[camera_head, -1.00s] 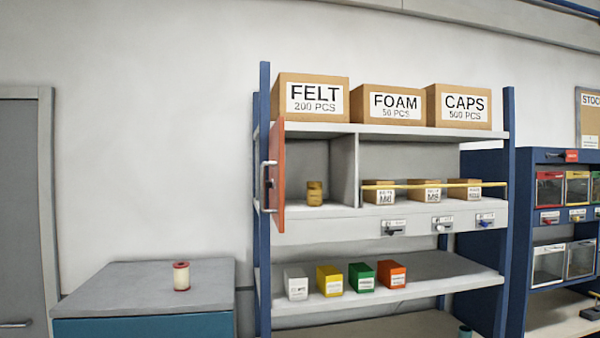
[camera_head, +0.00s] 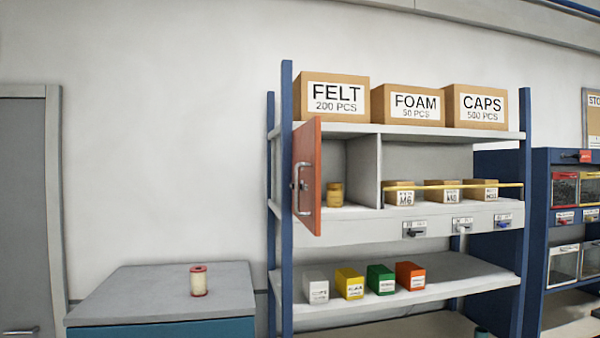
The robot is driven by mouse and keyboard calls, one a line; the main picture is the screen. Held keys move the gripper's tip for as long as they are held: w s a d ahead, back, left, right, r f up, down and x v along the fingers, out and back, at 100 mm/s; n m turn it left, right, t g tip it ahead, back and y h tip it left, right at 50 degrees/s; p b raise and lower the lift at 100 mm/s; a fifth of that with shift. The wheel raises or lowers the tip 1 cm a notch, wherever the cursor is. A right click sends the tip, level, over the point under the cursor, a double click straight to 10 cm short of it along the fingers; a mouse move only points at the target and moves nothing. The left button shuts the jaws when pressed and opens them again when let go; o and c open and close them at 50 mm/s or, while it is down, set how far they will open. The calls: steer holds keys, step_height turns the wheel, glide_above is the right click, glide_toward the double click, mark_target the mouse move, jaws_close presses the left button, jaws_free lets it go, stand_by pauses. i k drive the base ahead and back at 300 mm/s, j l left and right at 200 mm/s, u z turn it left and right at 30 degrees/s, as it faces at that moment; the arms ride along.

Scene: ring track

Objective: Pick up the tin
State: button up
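A small yellow-brown tin (camera_head: 335,194) stands upright in the open left compartment of the shelf unit, on the same level as a row of small cardboard boxes. The compartment's orange-red door (camera_head: 307,177) stands open, swung outward at the left, with a grey handle (camera_head: 301,189) on its face. The tin is in plain view to the right of the door. My gripper is not in view.
A spool (camera_head: 198,280) with red ends stands on a grey-topped cabinet (camera_head: 125,292) at the left. A yellow bar (camera_head: 455,186) crosses in front of the small boxes. Several coloured bins (camera_head: 350,284) stand on the shelf (camera_head: 465,279) below. Large cartons (camera_head: 332,97) sit on top.

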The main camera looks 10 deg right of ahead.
mark_target(335, 189)
steer(key=i+l+z, duration=0.1)
steer(key=l, duration=0.25)
steer(key=i+l, duration=0.25)
steer(key=i+l+z, duration=0.15)
steer(key=l, duration=0.25)
